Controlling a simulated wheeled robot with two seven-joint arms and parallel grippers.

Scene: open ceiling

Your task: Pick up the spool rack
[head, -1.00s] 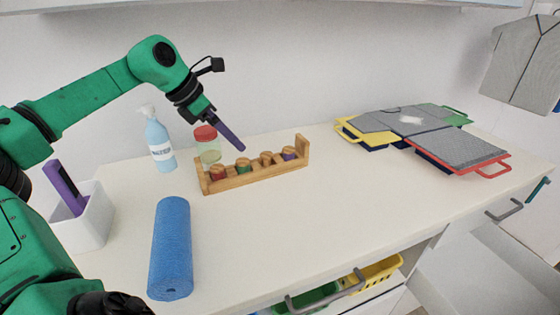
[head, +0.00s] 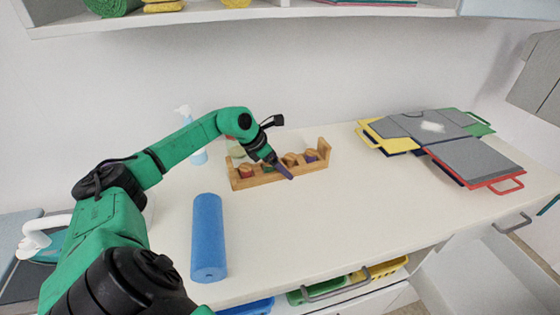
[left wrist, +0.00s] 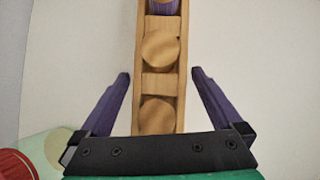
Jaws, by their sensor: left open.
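The wooden spool rack (head: 256,180) stands on the white counter near the back wall, with several coloured spools in it. In the left wrist view the rack (left wrist: 160,84) runs lengthwise up the picture, with round wooden spool tops and a purple spool at the far end. My left gripper (head: 289,177) is over the rack and hides part of its middle. Its purple fingers (left wrist: 160,76) are open, one on each side of the rack, with gaps between fingers and wood. Whether the fingertips are below the rack's top cannot be told. My right gripper is not in view.
A jar (head: 235,148) with a red lid (left wrist: 14,164) stands beside the rack's left end. A spray bottle (head: 185,118) is behind my arm. A blue roll (head: 208,238) lies in front. Coloured folders (head: 475,160) lie at the right. The counter between rack and folders is clear.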

